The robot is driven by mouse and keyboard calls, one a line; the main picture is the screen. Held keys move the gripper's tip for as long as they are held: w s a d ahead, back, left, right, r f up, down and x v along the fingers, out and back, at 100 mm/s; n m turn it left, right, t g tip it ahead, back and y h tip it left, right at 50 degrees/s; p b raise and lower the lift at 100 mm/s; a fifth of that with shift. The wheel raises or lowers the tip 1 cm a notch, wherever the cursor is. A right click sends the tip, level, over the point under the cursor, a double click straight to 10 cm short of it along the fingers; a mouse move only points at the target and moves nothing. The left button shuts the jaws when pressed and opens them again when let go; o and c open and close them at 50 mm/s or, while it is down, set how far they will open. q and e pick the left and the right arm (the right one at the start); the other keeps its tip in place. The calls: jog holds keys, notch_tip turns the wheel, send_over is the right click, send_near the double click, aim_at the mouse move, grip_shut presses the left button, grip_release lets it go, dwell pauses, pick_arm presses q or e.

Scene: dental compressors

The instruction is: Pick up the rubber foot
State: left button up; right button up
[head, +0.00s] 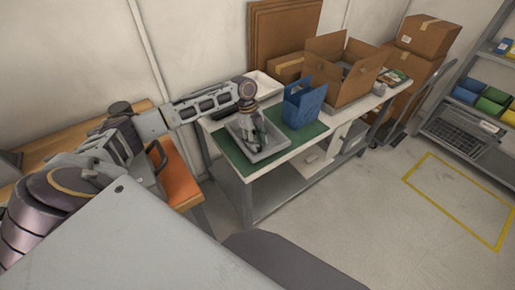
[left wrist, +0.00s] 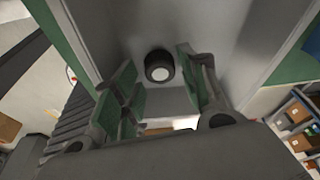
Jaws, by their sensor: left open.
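The rubber foot (left wrist: 158,66) is a small black round piece with a pale centre. It lies on the grey floor of a tray (left wrist: 235,50) in the left wrist view. My left gripper (left wrist: 156,76) is open, with green-padded fingers on either side of the foot's position in that view; no contact can be seen. In the head view the left gripper (head: 254,138) points down over the grey tray (head: 272,152) on the workbench. The foot cannot be made out there. My right gripper is not in view.
The tray stands on a green mat (head: 236,160) on the workbench. A blue holder (head: 303,105) stands close to its right. An open cardboard box (head: 350,85) and a white bin (head: 264,83) are behind. The floor to the right is clear.

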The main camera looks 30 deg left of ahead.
aim_at(257, 145)
pick_arm(q)
jog(key=shift+d+f, duration=0.15)
jog(key=shift+f, duration=0.5)
jog(key=shift+c, duration=0.2)
jog(key=c, duration=0.5)
jog(key=shift+c, duration=0.4)
jog(key=shift+r, duration=0.7)
notch_tip(257, 145, up, 8)
jog(key=shift+f, duration=0.15)
jog(key=shift+r, duration=0.5)
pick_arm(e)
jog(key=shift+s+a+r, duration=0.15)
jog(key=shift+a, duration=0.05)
